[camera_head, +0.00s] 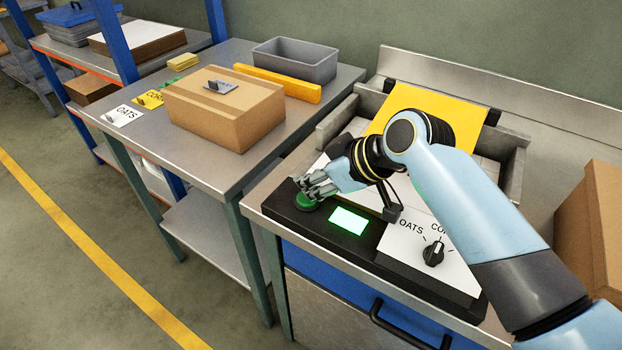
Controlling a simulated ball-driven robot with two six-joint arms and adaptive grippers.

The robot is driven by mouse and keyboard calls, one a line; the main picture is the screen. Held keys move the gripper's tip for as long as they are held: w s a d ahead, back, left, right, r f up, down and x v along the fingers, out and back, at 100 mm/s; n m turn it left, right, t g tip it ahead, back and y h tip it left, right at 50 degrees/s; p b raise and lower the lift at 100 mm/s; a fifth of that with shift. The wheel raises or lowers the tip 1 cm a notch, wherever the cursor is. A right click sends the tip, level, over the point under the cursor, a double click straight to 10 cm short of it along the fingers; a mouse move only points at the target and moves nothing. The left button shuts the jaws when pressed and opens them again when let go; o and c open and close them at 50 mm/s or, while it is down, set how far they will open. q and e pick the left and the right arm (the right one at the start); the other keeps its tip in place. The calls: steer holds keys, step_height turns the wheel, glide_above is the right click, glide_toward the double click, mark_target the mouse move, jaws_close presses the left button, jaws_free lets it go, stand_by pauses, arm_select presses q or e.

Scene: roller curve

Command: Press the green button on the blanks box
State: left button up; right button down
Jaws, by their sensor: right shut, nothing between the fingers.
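The green button (306,201) sits at the left end of a black control panel (366,248) on the front of the metal bench. My right gripper (311,192) is shut and empty, with its fingertips right over the button and covering part of it. I cannot tell whether they touch it. A lit green-white display (348,220) is just right of the button. A white plate (413,240) with a black selector knob (433,253) and lettering including "OATS" lies further right. My left gripper is not in view.
A yellow sloped sheet (440,113) stands behind my arm. A cardboard box (590,230) is at the right edge. On the left table are a carton (225,108), a grey bin (295,62), a yellow bar (285,83) and label cards (122,115). A drawer handle (400,328) projects below.

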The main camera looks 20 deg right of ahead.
step_height(320, 180, up, 4)
steer(key=shift+w+f+p, duration=0.15)
steer(key=shift+f+p, duration=0.1)
steer(key=shift+p, duration=0.6)
arm_select(q)
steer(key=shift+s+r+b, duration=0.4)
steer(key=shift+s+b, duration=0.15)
steer(key=shift+b, duration=0.45)
arm_select(e)
steer(key=v, duration=0.9)
steer(key=shift+s, duration=0.5)
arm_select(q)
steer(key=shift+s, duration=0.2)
arm_select(e)
steer(key=shift+d, duration=0.1)
